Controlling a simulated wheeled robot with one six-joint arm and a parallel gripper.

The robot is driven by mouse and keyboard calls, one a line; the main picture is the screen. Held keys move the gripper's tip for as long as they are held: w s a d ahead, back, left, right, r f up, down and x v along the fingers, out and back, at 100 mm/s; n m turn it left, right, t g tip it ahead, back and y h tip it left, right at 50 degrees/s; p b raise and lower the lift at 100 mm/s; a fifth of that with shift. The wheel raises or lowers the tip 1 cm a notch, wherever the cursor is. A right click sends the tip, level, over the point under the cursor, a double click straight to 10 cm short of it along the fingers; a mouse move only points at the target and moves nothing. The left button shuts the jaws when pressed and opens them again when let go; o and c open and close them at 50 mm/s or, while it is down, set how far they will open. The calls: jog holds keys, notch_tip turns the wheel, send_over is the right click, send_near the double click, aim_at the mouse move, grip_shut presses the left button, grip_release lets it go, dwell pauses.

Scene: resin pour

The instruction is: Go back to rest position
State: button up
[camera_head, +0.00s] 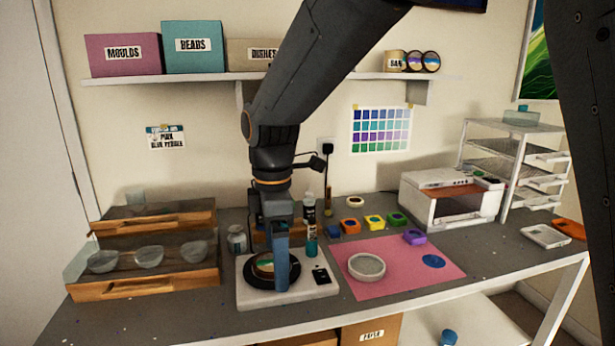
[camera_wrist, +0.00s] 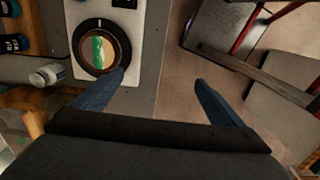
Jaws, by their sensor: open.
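My gripper (camera_head: 281,285) hangs from my arm over the front part of the white scale-like device (camera_head: 315,297) on the workbench; its blue finger shows in front of the round dish. In the wrist view my gripper (camera_wrist: 162,82) is open, with its two blue fingers wide apart and nothing between them. The left fingertip appears close to the rim of the round black plate (camera_wrist: 78,52), which holds a dish with green, white and brown contents (camera_wrist: 98,50). I cannot tell whether the finger touches it. The right finger is over the floor, beyond the bench edge.
A pink mat (camera_head: 398,284) with a white round mould (camera_head: 366,267) lies to the right. A wooden tray rack with glass bowls (camera_head: 145,288) stands at left. Small bottles (camera_head: 310,238) stand close behind my gripper. A white machine (camera_head: 455,205) and a shelf (camera_head: 330,77) are further back.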

jog(key=s+d+f+m, duration=0.3)
jog(key=d+m, duration=0.4)
jog(key=d, duration=0.1)
jog(key=s+d+f+m+t, duration=0.1)
jog(key=s+d+f+m, duration=0.2)
jog(key=d+m, duration=0.4)
jog(key=s+d+f+m, duration=0.3)
jog(key=d+f+m, duration=0.2)
jog(key=d, duration=0.5)
jog(key=shift+s+d+m, duration=0.15)
jog(key=shift+s+m, duration=0.25)
jog(key=shift+m, duration=0.5)
